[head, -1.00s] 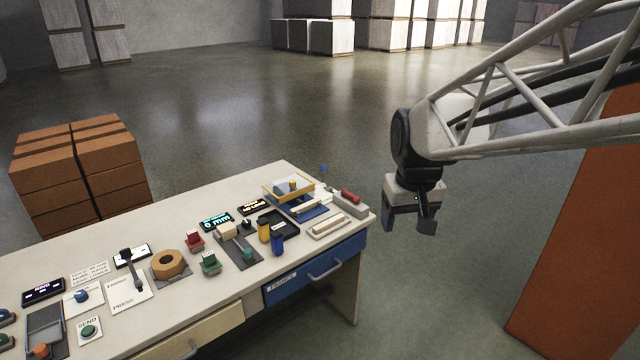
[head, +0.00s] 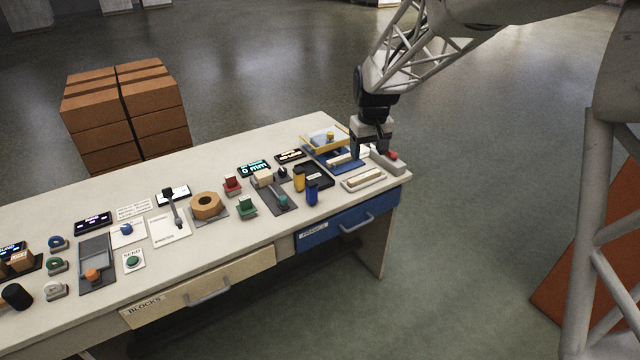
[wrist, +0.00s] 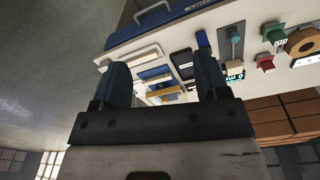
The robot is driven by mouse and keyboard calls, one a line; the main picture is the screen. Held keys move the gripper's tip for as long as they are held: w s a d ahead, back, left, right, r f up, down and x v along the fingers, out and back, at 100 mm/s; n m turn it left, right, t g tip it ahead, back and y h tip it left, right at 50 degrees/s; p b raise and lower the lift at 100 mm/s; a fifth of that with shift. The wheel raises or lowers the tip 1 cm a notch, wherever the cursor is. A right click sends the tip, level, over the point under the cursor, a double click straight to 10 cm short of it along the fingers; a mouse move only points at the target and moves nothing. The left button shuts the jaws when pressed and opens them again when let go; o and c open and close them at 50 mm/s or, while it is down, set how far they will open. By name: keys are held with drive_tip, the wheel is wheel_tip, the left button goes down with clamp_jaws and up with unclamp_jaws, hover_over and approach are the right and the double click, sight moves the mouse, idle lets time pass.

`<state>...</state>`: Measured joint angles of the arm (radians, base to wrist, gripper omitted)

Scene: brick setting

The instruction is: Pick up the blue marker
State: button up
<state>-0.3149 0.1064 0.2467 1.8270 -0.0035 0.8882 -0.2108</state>
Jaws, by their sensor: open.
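The blue marker (head: 312,194) stands upright near the right part of the table, beside a yellow marker (head: 299,180) and in front of a black tray (head: 318,170). In the wrist view the blue marker (wrist: 203,41) shows near the right finger, farther off. My gripper (head: 371,150) is open over the back right end of the table, to the right of and behind the blue marker. Its two dark fingers (wrist: 163,82) stand apart in the wrist view, with nothing held between them.
A grey block with a red top (head: 392,156), a pale tray (head: 363,180) and a yellow-framed stand (head: 325,137) are close to my gripper. Dials and small displays fill the table leftward. A blue drawer (head: 345,227) is below the front edge.

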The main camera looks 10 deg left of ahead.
sight(311, 182)
drive_tip(key=w+a+f+n, duration=0.1)
drive_tip(key=w+a+f, duration=0.2)
drive_tip(key=a+f, duration=0.3)
drive_tip(key=w+a+f+n, duration=0.1)
drive_tip(key=w+a+f, duration=0.3)
drive_tip(key=a+f, duration=0.2)
drive_tip(key=w+a+f+n, duration=0.1)
drive_tip(key=w+a+f, duration=0.3)
drive_tip(key=a+f, duration=0.2)
drive_tip(key=shift+w+a+g, duration=0.15)
drive_tip(key=shift+a+g, duration=0.15)
drive_tip(key=shift+g, duration=0.1)
drive_tip(key=shift+f, duration=1.3)
drive_tip(key=shift+f, duration=2.6)
